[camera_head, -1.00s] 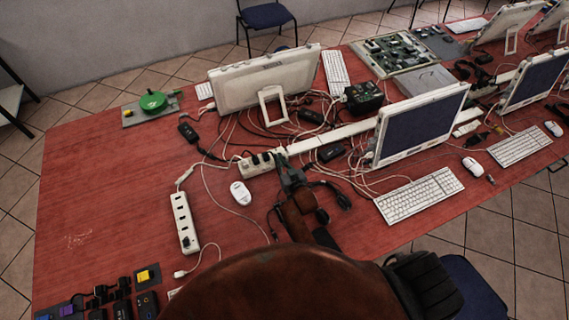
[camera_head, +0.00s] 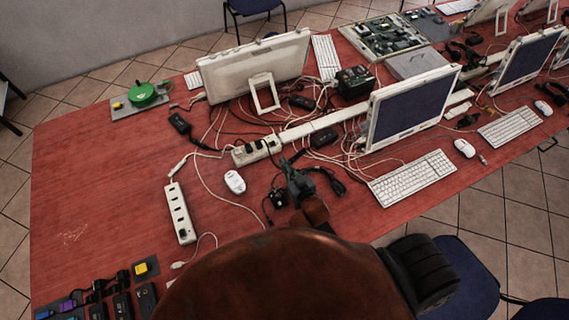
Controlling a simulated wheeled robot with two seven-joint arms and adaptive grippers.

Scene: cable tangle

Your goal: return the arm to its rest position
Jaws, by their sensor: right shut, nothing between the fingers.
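My right gripper (camera_head: 290,168) is dark grey and sits over the red table, just in front of the white power strip (camera_head: 257,150) with black plugs in it. It is shut with nothing visible in it. My reddish-brown right arm (camera_head: 290,275) comes up from the bottom of the view and hides the table's front middle. A black plug and cable (camera_head: 330,180) lie beside the gripper on its right. My left gripper does not show.
A white mouse (camera_head: 235,182) and another power strip (camera_head: 180,213) lie to the left. A monitor (camera_head: 410,107) and keyboard (camera_head: 412,178) stand to the right. Tangled cables run across the middle. The table's left part (camera_head: 90,180) is mostly bare. Chairs (camera_head: 455,275) stand at the front right.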

